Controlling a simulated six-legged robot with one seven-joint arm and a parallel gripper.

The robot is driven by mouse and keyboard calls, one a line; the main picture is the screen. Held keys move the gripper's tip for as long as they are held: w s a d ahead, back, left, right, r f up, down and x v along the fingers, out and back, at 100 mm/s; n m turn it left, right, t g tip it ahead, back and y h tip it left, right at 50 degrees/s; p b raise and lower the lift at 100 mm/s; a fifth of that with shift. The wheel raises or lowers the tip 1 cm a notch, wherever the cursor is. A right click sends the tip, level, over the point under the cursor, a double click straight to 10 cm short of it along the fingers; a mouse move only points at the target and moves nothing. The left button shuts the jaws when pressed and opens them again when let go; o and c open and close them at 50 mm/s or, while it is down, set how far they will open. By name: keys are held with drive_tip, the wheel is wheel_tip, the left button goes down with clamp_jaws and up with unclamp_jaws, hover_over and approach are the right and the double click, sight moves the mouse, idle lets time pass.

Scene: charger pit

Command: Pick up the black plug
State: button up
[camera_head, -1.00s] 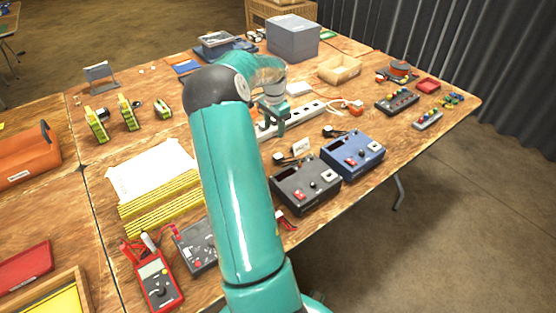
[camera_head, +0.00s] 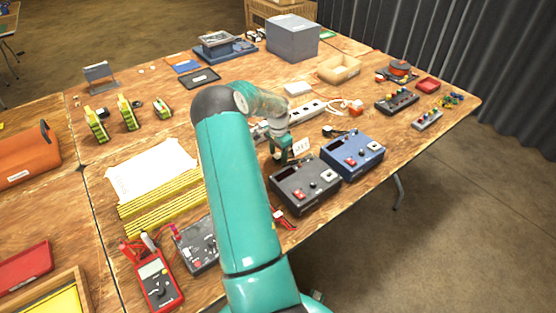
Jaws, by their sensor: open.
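My gripper (camera_head: 281,160) is open and points down just behind the dark grey charger box (camera_head: 305,187), beside a small white label card (camera_head: 301,147). A small black piece, likely a plug, lies at this spot and is now mostly hidden by my gripper; I cannot tell whether the fingers are around it or above it. Another small black plug-like piece (camera_head: 330,131) with a cable lies behind the blue charger box (camera_head: 352,155), to the right of my gripper and apart from it.
A white power strip (camera_head: 305,110) lies behind my gripper, partly hidden by the arm. A red multimeter (camera_head: 156,281) and yellow sticks (camera_head: 160,202) lie at the left.

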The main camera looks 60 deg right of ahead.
drive_tip(key=shift+f, duration=0.85)
drive_tip(key=c, duration=1.1)
drive_tip(key=shift+r, duration=0.1)
